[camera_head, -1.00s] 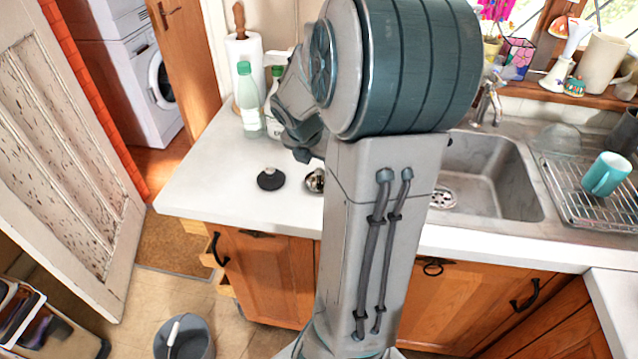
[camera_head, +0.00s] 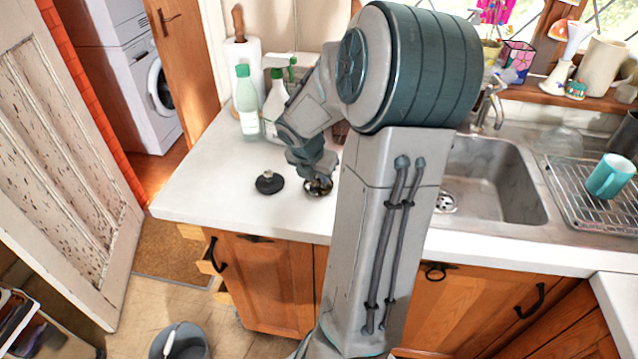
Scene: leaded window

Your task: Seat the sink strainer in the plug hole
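The sink strainer seems to be the small round metal piece (camera_head: 319,187) on the white counter, partly covered by my gripper. My gripper (camera_head: 318,178) points down right over it, touching or nearly so; its fingers are too small and hidden to tell whether they are open or shut. A black disc with a small knob on top (camera_head: 269,182), like a plug, lies on the counter just left of it. The plug hole (camera_head: 446,203) shows as a pale round drain in the sink floor, to the right behind my arm. My arm hides the left part of the sink (camera_head: 485,180).
A green-capped bottle (camera_head: 247,105), a spray bottle (camera_head: 275,110) and a paper roll (camera_head: 242,65) stand at the back left of the counter. A drying rack (camera_head: 585,200) with a teal mug (camera_head: 608,177) is right of the sink. The tap (camera_head: 490,105) rises behind the sink. The front left counter is clear.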

